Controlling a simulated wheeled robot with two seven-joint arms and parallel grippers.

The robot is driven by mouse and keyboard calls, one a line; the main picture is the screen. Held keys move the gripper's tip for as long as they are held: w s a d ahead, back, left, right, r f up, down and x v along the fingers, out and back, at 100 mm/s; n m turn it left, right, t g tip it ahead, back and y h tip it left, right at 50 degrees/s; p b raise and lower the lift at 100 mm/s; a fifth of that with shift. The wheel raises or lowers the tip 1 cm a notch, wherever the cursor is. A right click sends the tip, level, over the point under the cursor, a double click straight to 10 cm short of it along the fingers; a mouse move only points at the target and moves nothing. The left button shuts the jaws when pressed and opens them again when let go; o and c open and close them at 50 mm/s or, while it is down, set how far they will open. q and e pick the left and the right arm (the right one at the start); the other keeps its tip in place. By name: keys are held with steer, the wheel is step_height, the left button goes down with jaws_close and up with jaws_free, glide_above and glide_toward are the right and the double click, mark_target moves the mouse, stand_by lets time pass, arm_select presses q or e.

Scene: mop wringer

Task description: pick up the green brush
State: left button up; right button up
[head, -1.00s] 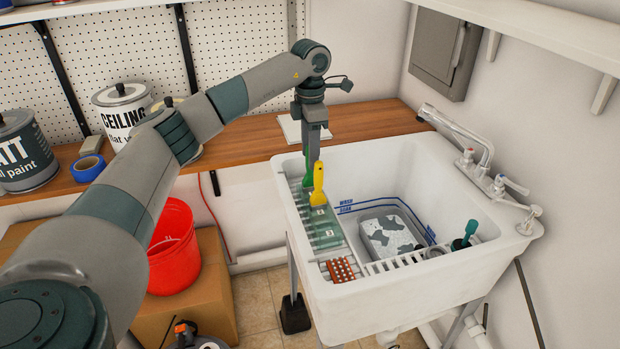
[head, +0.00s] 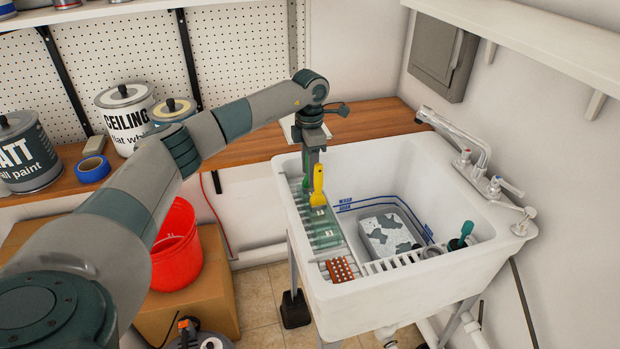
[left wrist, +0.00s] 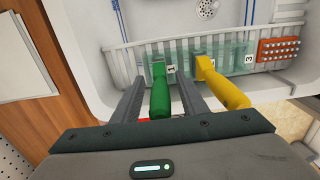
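The green brush (left wrist: 160,92) stands handle-up in the rack slot marked 1 on the sink's left ledge. In the head view only a little of the green brush (head: 306,186) shows, beside and behind the yellow brush. My left gripper (left wrist: 164,84) points down with its two fingers on either side of the green handle. Gaps show between the handle and both fingers, so it is open. The gripper (head: 311,172) also shows above the ledge in the head view. The yellow brush (left wrist: 222,85) stands just right of the right finger. My right gripper is not in view.
The clear holder (head: 324,228) has numbered slots; slot 3 looks empty. A dark green-handled tool (head: 463,235) stands at the right. A wooden counter (head: 365,124) lies behind.

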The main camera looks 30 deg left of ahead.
arm_select(q)
steer(key=shift+f, duration=1.05)
jaws_close()
